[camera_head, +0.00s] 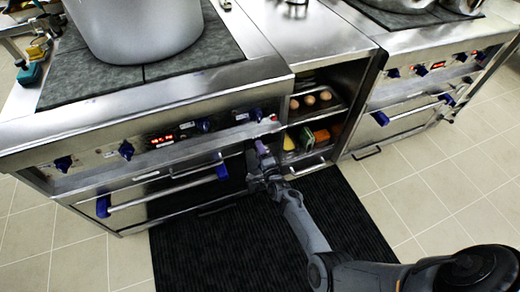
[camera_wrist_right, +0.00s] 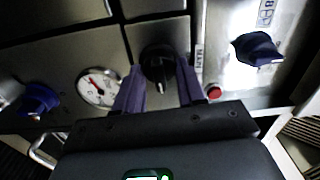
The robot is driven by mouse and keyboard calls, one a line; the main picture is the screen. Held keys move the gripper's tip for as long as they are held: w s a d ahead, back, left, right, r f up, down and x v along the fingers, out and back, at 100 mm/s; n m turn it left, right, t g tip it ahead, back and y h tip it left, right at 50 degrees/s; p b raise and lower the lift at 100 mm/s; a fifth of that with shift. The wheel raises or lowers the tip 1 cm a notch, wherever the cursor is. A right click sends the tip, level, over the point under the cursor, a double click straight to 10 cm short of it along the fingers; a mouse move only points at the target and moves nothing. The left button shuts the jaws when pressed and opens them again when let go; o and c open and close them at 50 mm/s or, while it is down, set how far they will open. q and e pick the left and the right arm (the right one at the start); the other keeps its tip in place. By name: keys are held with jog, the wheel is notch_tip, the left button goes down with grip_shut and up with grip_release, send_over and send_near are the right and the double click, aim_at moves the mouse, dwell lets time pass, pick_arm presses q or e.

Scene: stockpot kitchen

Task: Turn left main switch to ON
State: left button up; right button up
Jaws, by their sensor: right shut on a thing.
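The main switch is a black rotary knob (camera_wrist_right: 158,62) with a white pointer mark, on the steel panel in the right wrist view. A label that seems to read MAIN is beside it. My right gripper (camera_wrist_right: 160,74) has one purple finger on each side of this knob and is shut on it. In the head view my right gripper (camera_head: 261,148) is at the right end of the left stove's control panel (camera_head: 85,151), and it hides the knob there. The ON mark cannot be read. My left gripper is not in view.
A pressure gauge (camera_wrist_right: 98,87), a red button (camera_wrist_right: 214,91) and blue knobs (camera_wrist_right: 256,49) are close around the switch. The oven handle (camera_head: 165,190) is below the panel. A large pot (camera_head: 140,28) stands on the stove. Open shelves with eggs (camera_head: 309,99) are to the right.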

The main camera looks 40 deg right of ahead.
jog(key=shift+m, duration=0.3)
dwell(0.4)
jog(key=o, duration=1)
jog(key=p+v, duration=0.5)
jog(key=v, duration=0.6)
jog(key=shift+w, duration=0.1)
